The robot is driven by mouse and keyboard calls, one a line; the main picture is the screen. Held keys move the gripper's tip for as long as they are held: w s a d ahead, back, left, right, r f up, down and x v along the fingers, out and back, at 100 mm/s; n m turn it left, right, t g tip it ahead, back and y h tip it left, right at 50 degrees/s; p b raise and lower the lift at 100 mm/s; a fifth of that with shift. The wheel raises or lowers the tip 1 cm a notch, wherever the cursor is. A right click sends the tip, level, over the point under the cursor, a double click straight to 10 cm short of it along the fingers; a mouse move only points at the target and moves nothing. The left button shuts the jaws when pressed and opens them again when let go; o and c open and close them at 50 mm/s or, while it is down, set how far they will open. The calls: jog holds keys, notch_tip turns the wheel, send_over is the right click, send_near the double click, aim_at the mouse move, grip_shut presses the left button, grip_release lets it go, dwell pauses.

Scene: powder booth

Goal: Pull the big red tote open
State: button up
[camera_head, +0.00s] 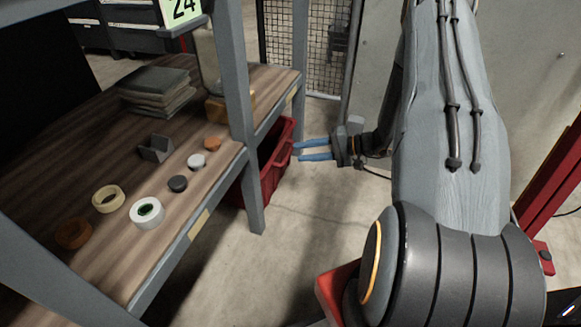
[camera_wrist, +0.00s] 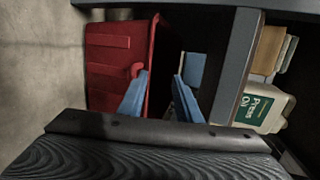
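The big red tote (camera_head: 272,170) sits on the floor partly under the wooden-topped bench, its front end sticking out to the right of a grey post. In the wrist view its red front wall (camera_wrist: 106,68) and rim show at the left, with a small red tab by one fingertip. My gripper (camera_head: 297,151) has two blue fingers spread apart, pointing left at the tote's near rim. In the wrist view my gripper (camera_wrist: 161,76) is open, with the rim edge between or just beyond the fingertips. I cannot tell whether they touch it.
The grey bench post (camera_head: 238,120) stands beside the tote. The bench top (camera_head: 120,165) holds tape rolls, pucks and a stack of folded cloths (camera_head: 157,88). A white jug (camera_wrist: 262,108) shows in the wrist view. Floor (camera_head: 315,215) right of the tote is clear.

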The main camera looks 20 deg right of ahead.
jog(key=w+d+f+t+b, duration=0.3)
jog(key=d+f+b, duration=0.1)
jog(key=f, duration=0.3)
jog(key=b+x, duration=0.3)
jog(key=x, duration=0.4)
jog(key=shift+m+h, duration=0.3)
jog(key=shift+m, duration=0.1)
jog(key=shift+w+f, duration=0.15)
grip_shut()
jog(key=shift+a, duration=0.1)
